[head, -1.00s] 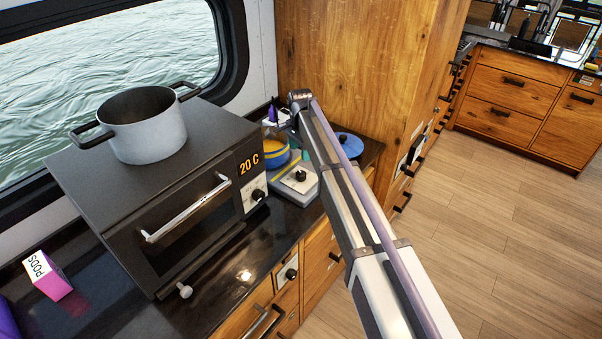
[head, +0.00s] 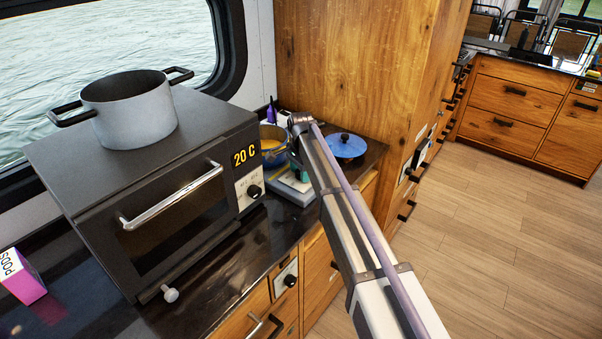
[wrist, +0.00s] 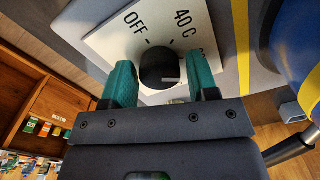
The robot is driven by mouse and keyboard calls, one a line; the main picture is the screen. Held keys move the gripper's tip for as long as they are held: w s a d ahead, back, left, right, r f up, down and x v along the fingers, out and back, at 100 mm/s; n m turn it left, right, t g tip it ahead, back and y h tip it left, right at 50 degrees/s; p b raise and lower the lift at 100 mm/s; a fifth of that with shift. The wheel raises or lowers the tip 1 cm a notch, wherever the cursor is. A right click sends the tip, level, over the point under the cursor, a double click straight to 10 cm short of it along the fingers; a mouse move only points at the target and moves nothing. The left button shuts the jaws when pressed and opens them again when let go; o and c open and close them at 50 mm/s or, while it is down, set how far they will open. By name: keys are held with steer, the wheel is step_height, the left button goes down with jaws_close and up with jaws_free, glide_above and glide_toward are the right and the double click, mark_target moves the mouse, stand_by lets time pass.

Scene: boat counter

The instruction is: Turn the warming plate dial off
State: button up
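The white mark on the dial's face points to the right in that view, not at OFF. My gripper (wrist: 163,85) has its two teal fingers apart, one on each side of the dial. I cannot tell whether they touch it. In the head view my gripper (head: 297,168) is partly hidden by my arm.
A blue pot (head: 272,152) with yellow-orange contents stands on the plate, close to the gripper. A blue lid (head: 346,147) lies to the right. The oven (head: 160,185) with a grey pot (head: 130,112) on top stands left. A wooden cabinet (head: 350,60) rises behind.

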steer(key=c, duration=0.7)
steer(key=shift+n, duration=0.4)
steer(key=n, duration=1)
steer(key=shift+n, duration=0.3)
steer(key=n, duration=0.6)
steer(key=shift+a, duration=0.1)
steer(key=n, duration=0.6)
steer(key=shift+n, duration=0.3)
